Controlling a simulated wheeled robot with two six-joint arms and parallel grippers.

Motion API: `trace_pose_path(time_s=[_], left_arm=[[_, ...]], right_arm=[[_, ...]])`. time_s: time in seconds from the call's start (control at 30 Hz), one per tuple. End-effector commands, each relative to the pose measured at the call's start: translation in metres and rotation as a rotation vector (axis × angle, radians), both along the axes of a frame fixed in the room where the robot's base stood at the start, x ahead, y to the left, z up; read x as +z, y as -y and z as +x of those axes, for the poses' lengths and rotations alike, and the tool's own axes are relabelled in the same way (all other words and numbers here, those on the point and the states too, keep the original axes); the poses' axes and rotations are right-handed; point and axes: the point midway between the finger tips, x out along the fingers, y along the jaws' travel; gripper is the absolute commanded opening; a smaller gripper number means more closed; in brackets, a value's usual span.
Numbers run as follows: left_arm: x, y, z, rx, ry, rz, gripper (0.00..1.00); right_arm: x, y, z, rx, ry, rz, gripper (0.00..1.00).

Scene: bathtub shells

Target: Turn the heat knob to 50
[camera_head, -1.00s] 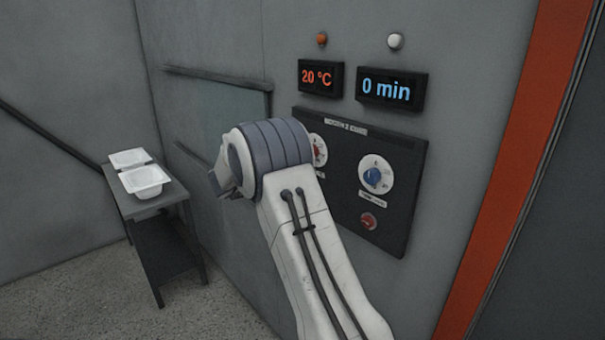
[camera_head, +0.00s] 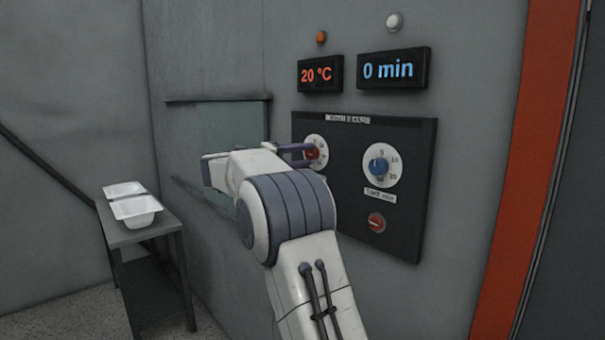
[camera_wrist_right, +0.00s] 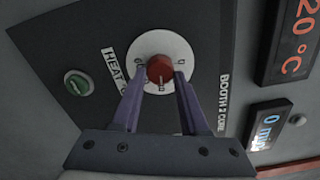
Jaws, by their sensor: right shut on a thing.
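The red heat knob (camera_wrist_right: 160,69) sits on a round white dial on the dark control panel (camera_head: 345,215). In the head view the knob (camera_head: 312,153) shows partly behind my gripper. My right gripper (camera_head: 306,154) is at the knob, and in the right wrist view its two purple fingers (camera_wrist_right: 160,82) are closed on the knob's sides. The label HEAT shows beside the dial. The orange display (camera_head: 320,74) reads 20 °C; it also shows in the right wrist view (camera_wrist_right: 293,45). My left gripper is in neither view.
A blue timer knob (camera_head: 378,167) and a red button (camera_head: 376,222) are on the same panel. A blue display (camera_head: 392,68) reads 0 min. A small dark table (camera_head: 150,233) with white trays (camera_head: 136,209) stands at the left.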

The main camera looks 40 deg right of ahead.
Motion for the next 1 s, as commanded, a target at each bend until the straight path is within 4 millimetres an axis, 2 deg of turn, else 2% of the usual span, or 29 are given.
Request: trace_pose_path(time_s=[0.03, 0.4, 0.7, 1.0], left_arm=[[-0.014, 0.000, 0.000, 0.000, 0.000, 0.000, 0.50], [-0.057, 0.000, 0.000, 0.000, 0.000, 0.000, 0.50], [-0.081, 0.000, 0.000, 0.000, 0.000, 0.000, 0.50], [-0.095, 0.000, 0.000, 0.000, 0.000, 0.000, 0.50]], right_arm=[[-0.009, 0.000, 0.000, -0.002, 0.045, 0.006, 0.00], [-0.009, 0.000, 0.001, -0.003, 0.395, 0.034, 0.00], [-0.008, 0.000, 0.001, -0.004, 0.664, 0.056, 0.00], [-0.007, 0.000, 0.002, -0.005, 0.857, 0.072, 0.00]])
